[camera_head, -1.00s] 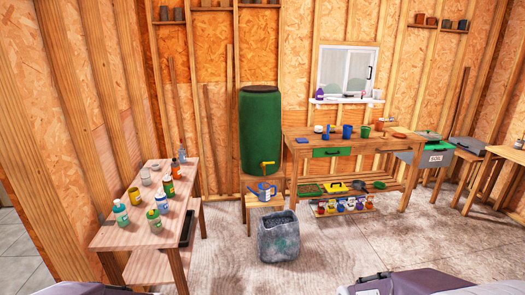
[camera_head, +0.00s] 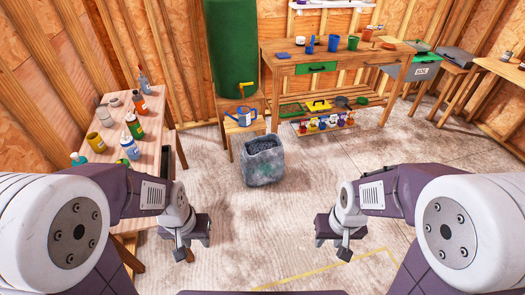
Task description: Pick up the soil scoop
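I cannot pick out the soil scoop for certain. A small dark scoop-like thing (camera_head: 341,101) lies on the lower shelf of the potting bench (camera_head: 287,71), but it is too small to name surely. A blue upright item (camera_head: 311,46) stands on the bench top, its shape also unclear. My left gripper (camera_head: 184,248) hangs over the floor by the left table, far from the bench. My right gripper (camera_head: 341,246) hangs over the floor at the front right, also far from it. Neither visibly holds anything; their finger gaps cannot be made out.
A grey bin (camera_head: 263,170) with dark contents stands mid-floor between me and the bench. A blue watering can (camera_head: 242,117) sits below the green barrel (camera_head: 233,45). The left table (camera_head: 150,160) carries several bottles and cans. The floor right of the bin is clear.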

